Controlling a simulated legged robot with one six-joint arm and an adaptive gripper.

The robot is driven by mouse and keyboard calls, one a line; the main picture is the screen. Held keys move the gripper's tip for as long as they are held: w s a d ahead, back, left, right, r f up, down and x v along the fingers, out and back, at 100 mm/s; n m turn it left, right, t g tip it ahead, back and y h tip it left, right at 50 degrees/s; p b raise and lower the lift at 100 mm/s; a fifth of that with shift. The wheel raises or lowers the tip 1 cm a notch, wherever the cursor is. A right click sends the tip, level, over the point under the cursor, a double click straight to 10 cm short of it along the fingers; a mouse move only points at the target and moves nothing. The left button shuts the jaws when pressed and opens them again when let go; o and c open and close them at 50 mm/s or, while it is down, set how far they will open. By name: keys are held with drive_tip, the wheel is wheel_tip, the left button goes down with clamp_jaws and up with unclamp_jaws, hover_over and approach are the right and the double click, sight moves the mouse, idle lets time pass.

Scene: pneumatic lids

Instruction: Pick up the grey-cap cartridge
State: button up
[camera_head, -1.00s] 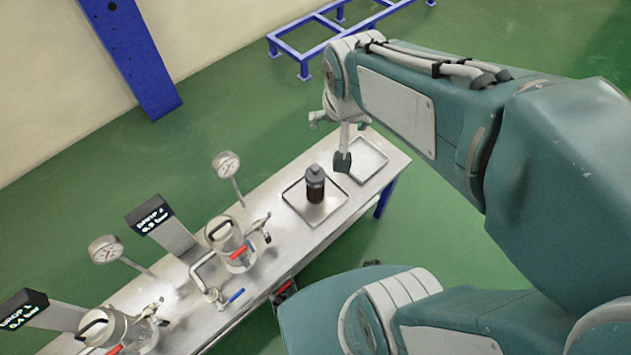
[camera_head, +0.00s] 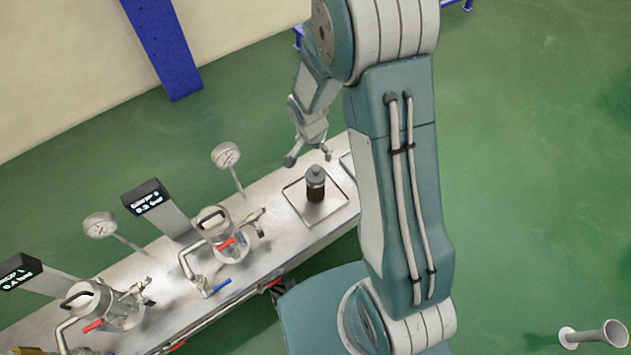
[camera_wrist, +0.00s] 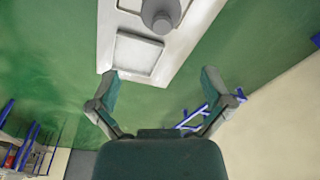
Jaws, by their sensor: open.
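The grey-cap cartridge (camera_head: 315,185) is a dark cylinder with a grey top. It stands upright on a shallow metal tray (camera_head: 297,204) on the bench. In the wrist view the cartridge (camera_wrist: 161,12) is at the top edge, partly cut off, seen from above. My gripper (camera_head: 308,158) is open and empty, above and behind the cartridge in the head view, apart from it. In the wrist view my gripper (camera_wrist: 158,88) shows its two fingers spread wide, with an empty tray (camera_wrist: 138,54) and green floor beyond them.
Two lidded vessels, the nearer to the cartridge (camera_head: 218,222) and one farther left (camera_head: 92,298), stand on the bench with gauges (camera_head: 226,156) and display boxes (camera_head: 147,196). A blue post (camera_head: 160,45) stands by the wall. A pale horn-shaped object (camera_head: 590,334) lies lower right.

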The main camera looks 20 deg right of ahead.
sight(315, 167)
wheel_tip(315, 167, down, 2)
drive_tip(key=shift+d+f, duration=0.1)
drive_tip(key=shift+d, duration=0.05)
drive_tip(key=f, duration=0.5)
drive_tip(key=shift+w+f, duration=0.1)
drive_tip(key=shift+w, duration=0.15)
drive_tip(key=shift+w+d+f, duration=0.15)
drive_tip(key=shift+w+f, duration=0.05)
drive_tip(key=shift+f, duration=1.1)
drive_tip(key=shift+w+d+f, duration=0.1)
drive_tip(key=shift+w+f, duration=0.05)
drive_tip(key=shift+f, duration=1.15)
drive_tip(key=c, duration=1)
